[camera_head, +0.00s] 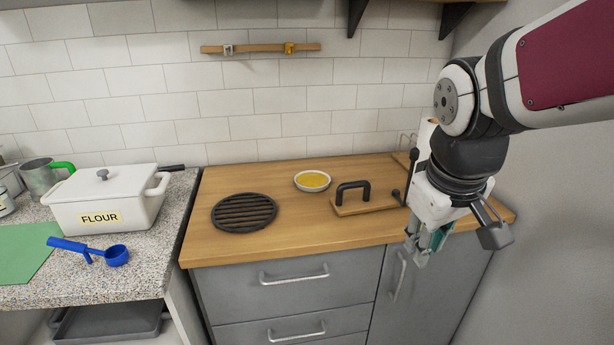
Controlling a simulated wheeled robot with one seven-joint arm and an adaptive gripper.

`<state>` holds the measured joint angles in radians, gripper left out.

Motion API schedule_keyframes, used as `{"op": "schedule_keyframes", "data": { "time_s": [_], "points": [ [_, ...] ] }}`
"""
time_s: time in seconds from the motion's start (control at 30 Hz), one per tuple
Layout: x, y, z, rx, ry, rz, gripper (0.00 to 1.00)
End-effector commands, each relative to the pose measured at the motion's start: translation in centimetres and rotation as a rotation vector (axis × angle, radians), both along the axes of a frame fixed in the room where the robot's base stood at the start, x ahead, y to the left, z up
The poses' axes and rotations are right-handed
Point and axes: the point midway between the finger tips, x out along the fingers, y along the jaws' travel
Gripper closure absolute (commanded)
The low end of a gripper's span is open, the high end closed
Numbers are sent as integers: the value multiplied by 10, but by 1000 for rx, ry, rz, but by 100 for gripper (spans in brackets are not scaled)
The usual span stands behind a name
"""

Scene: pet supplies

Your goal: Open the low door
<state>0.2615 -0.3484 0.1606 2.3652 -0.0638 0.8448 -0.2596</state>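The low door (430,300) is the grey cabinet front at the right, under the wooden counter. It looks closed, in line with the drawers beside it. Its vertical metal handle (398,277) is near the door's left edge. My gripper (420,258) points down in front of the counter's front edge, just right of the handle's upper end in the picture. I cannot tell whether it touches the handle or how far apart they are. The fingers overlap in this view, so their opening is unclear. My gripper and arm hide the door's upper part.
Grey drawers with bar handles (294,275) are left of the door. The wooden counter (290,235) holds a round black grate (244,212), a yellow-filled bowl (312,181) and a board with a black handle (365,206). A grey wall (560,240) stands close at the right.

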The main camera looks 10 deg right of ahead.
Motion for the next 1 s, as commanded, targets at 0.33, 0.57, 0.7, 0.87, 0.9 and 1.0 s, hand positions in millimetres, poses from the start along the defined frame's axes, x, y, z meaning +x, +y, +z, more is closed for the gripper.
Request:
{"op": "schedule_keyframes", "data": {
  "time_s": [0.33, 0.57, 0.7, 0.87, 0.9, 1.0],
  "points": [
    [99, -55, -74, -6, 108, 194, 80],
    [151, -93, -140, 60, 113, 319, 80],
    [177, -117, -183, 117, 81, 380, 80],
    [201, -143, -229, 177, 20, 430, 80],
    [205, -149, -238, 189, 1, 437, 80],
    [214, -159, -255, 211, -38, 452, 80]
  ]
}}
